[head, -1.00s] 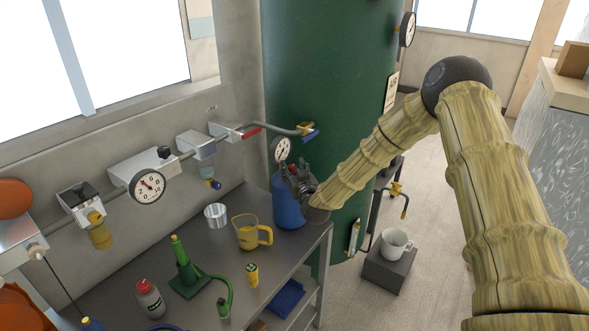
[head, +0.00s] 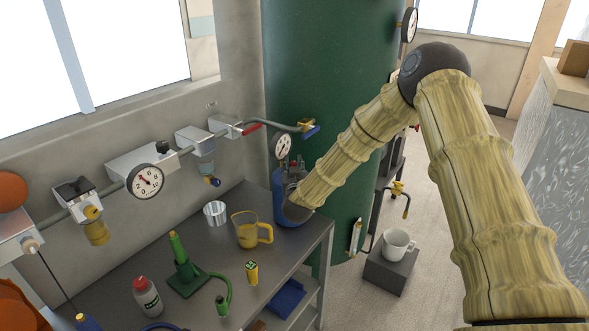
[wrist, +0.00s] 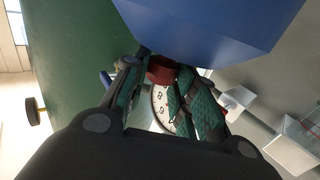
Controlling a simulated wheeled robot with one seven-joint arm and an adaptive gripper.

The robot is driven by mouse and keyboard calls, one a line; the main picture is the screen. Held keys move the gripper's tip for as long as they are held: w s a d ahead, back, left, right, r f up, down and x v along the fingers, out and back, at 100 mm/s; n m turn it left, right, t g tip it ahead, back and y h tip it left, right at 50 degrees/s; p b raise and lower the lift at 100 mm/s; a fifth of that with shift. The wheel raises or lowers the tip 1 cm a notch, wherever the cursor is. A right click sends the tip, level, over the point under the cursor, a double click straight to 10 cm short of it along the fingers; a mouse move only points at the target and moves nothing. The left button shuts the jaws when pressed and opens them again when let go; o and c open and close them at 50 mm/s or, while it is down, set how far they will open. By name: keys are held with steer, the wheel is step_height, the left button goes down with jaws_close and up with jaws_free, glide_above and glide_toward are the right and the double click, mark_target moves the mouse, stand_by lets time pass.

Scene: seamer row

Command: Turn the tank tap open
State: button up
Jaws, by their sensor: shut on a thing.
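The green tank (head: 320,75) stands behind the bench. A yellow tap with a dark bent spout (head: 398,188) shows at its lower right; its fixing is partly hidden. Another yellow tap with a blue lever (head: 310,129) ends the wall pipe in front of the tank. My gripper (head: 294,172) is at the blue container (head: 279,208) on the bench's back right corner, well left of the lower tap. In the wrist view my gripper (wrist: 163,82) is closed around a small red knob (wrist: 162,70), just below the blue container's body (wrist: 215,25).
A yellow jug (head: 245,235) and metal cup (head: 215,212) stand left of the container. A white mug (head: 396,242) sits on a dark block (head: 388,272) under the lower tap. The wall pipe and gauge (head: 145,181) run above the bench. The floor at right is open.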

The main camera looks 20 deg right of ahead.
stand_by(0.3)
steer(key=o, duration=1)
steer(key=shift+o, duration=0.2)
steer(key=v, duration=1.2)
